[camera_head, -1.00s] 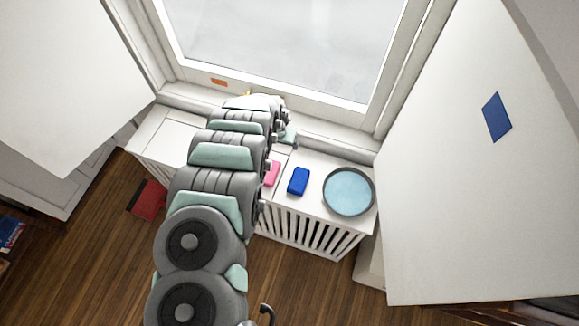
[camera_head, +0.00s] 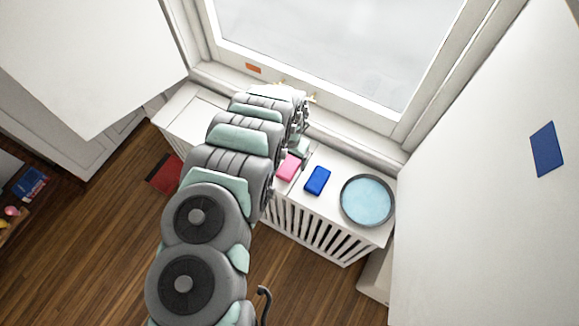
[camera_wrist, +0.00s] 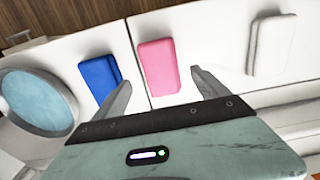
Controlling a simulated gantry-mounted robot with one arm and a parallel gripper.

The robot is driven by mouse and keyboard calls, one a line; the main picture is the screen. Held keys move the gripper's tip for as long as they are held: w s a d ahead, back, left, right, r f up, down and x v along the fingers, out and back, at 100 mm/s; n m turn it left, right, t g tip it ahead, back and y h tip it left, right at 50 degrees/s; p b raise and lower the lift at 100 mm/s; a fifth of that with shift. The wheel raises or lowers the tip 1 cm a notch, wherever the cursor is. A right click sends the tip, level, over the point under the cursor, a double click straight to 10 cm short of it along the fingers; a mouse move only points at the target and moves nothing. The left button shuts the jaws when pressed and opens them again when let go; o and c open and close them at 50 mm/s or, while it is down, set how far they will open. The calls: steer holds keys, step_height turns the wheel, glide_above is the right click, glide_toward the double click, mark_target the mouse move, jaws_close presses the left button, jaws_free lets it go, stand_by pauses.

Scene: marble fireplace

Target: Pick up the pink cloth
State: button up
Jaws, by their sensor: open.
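The pink cloth (camera_head: 288,168) is a small folded rectangle on the white slatted cabinet top under the window, partly hidden by my arm in the head view. In the wrist view the pink cloth (camera_wrist: 158,67) lies just beyond my gripper, across the gap between its fingers. My gripper (camera_wrist: 158,84) is open and empty, with one finger toward the blue cloth and the other to the right of the pink one. In the head view my gripper is mostly hidden behind my arm.
A folded blue cloth (camera_head: 317,181) lies beside the pink one. A round pan with a light blue inside (camera_head: 367,201) stands right of it. A white folded cloth (camera_wrist: 270,45) lies on the other side in the wrist view. The window (camera_head: 335,45) rises behind.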

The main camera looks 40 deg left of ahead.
mark_target(289, 165)
steer(key=shift+s+f, duration=0.15)
steer(key=shift+f, duration=2.4)
steer(key=shift+c, duration=0.6)
steer(key=c, duration=1.3)
